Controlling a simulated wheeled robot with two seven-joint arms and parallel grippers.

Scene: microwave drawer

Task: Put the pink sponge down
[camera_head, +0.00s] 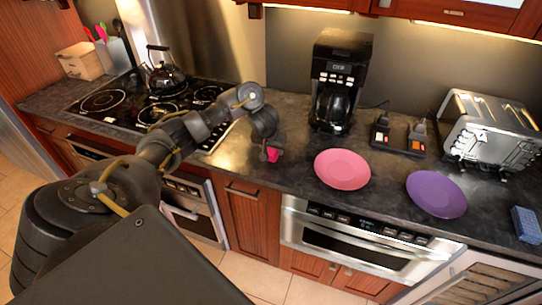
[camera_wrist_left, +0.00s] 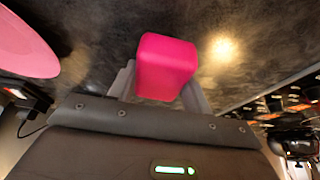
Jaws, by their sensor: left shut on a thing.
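The pink sponge (camera_wrist_left: 167,66) is a small bright pink block in the left wrist view, held between the fingers of my left gripper (camera_wrist_left: 160,85). In the head view the pink sponge (camera_head: 272,154) shows small below the gripper (camera_head: 268,150), over the dark counter left of the pink plate. My left gripper is shut on it. Whether the sponge touches the counter cannot be told. My right gripper is not in view.
A pink plate (camera_head: 342,169) and a purple plate (camera_head: 437,194) lie on the dark counter. A coffee maker (camera_head: 338,85), a toaster (camera_head: 490,130) and a blue sponge (camera_head: 526,224) stand there too. The stove (camera_head: 150,105) with a kettle (camera_head: 168,78) is at the left.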

